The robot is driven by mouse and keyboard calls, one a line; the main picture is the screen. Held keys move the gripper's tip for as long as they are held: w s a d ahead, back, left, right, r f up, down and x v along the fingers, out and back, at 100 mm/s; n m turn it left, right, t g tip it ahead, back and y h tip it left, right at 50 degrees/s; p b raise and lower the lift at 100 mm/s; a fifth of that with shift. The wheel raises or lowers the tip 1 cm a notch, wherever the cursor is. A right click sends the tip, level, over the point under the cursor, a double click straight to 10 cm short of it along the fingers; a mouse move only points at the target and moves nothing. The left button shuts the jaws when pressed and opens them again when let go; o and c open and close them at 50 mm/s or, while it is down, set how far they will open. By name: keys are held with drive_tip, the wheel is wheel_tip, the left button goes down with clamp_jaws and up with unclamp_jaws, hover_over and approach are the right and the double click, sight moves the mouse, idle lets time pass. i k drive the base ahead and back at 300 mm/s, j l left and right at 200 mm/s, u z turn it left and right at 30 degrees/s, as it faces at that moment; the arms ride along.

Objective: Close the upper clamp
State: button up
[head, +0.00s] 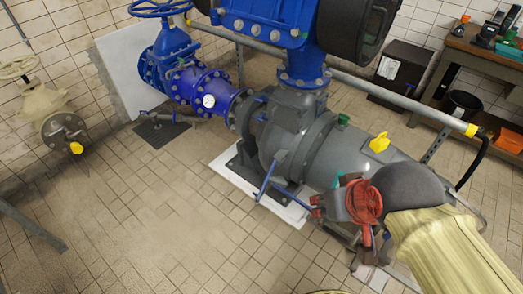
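The large grey pump casing (315,150) lies in the middle of the head view. A blue lever (265,180) sticks out at a slant from its lower left side. I cannot tell for sure which part is the upper clamp. My arm comes in from the lower right with a yellow sleeve, a dark grey joint and a red wrist part. My gripper (317,206) points left, in front of the casing and to the right of the lever. Its fingertips are small and partly hidden, so its opening and any contact are unclear.
A blue pipe (193,87) with a handwheel valve (160,9) joins the casing from the left. A long grey rail (410,108) runs behind it. A workbench (480,58) stands at the upper right. The tiled floor (150,215) at front left is clear.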

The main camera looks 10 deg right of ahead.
sight(269, 179)
drive_tip(key=i+j+z, duration=0.35)
drive_tip(key=j, duration=0.35)
drive_tip(key=j+z, duration=0.35)
drive_tip(key=j, duration=0.35)
drive_tip(key=i+j+z, duration=0.1)
drive_tip(key=j+z, duration=0.25)
drive_tip(key=j, duration=0.4)
drive_tip(key=l+z, duration=0.2)
drive_tip(key=z, duration=0.25)
drive_tip(key=i, duration=0.05)
